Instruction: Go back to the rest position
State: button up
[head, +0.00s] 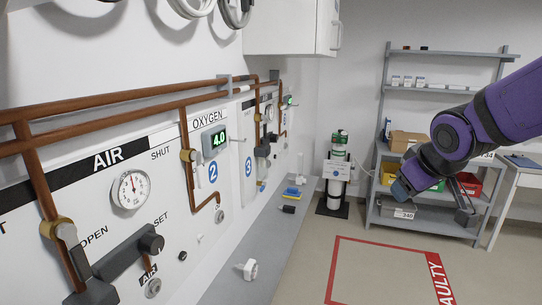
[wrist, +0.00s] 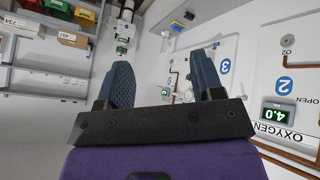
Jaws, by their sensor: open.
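My gripper (head: 436,201) is at the right of the head view, at the end of my purple arm. It is held in the air in front of the grey shelf unit (head: 443,225), well apart from the wall panel (head: 80,180) on the left. In the wrist view my gripper (wrist: 163,78) shows two dark blue fingers spread apart with nothing between them. The panel carries an AIR gauge (head: 131,189) and an OXYGEN display (head: 217,139) reading 4.0.
A green and white cylinder (head: 337,170) stands on a dark base by the back wall. A grey ledge (head: 245,240) below the panel holds small items. A red floor marking (head: 385,247) encloses bare floor. A white table (head: 515,175) stands at the right.

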jog(key=s+d+r+m+g, duration=0.1)
jog(key=s+r+m, duration=0.1)
jog(key=s, duration=0.7)
jog(key=s+r+m+g, duration=0.1)
jog(key=s+r+m, duration=0.1)
jog(key=s, duration=0.8)
jog(key=shift+s+d+r+m+y, duration=0.15)
jog(key=shift+d+r+m+y, duration=0.15)
jog(key=shift+d+r, duration=0.15)
